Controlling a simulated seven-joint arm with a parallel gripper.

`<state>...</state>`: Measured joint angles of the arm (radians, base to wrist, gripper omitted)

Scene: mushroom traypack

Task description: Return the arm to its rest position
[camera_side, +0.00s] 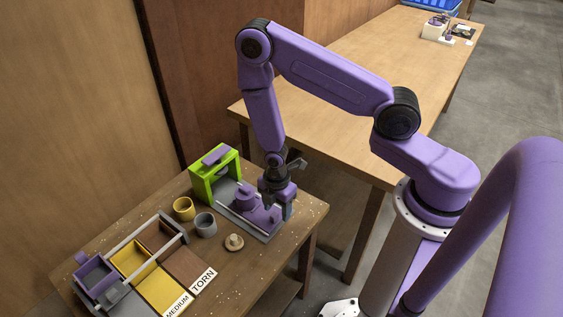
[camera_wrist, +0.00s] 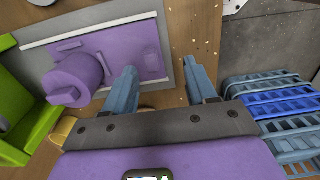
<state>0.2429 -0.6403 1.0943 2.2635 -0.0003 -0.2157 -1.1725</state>
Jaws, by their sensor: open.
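My gripper (camera_side: 277,207) points down over the right end of the small work table in the side view, at the purple sliding plate (camera_side: 262,219). In the wrist view its two blue-grey fingers (camera_wrist: 163,80) are spread apart with nothing held between them. The purple plate (camera_wrist: 148,45) with its round knob (camera_wrist: 72,80) lies left of and beneath the fingers, on a grey base. Whether a finger touches the plate I cannot tell. My arm is bent at the elbow and reaches down from above.
A green frame (camera_side: 198,182) stands behind the plate. A yellow cup (camera_side: 184,208), a grey cup (camera_side: 205,225) and a mushroom-like piece (camera_side: 234,242) stand nearby. Labelled trays (camera_side: 186,270) and a purple box (camera_side: 95,275) sit at left. Blue crates (camera_wrist: 275,110) show in the wrist view.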

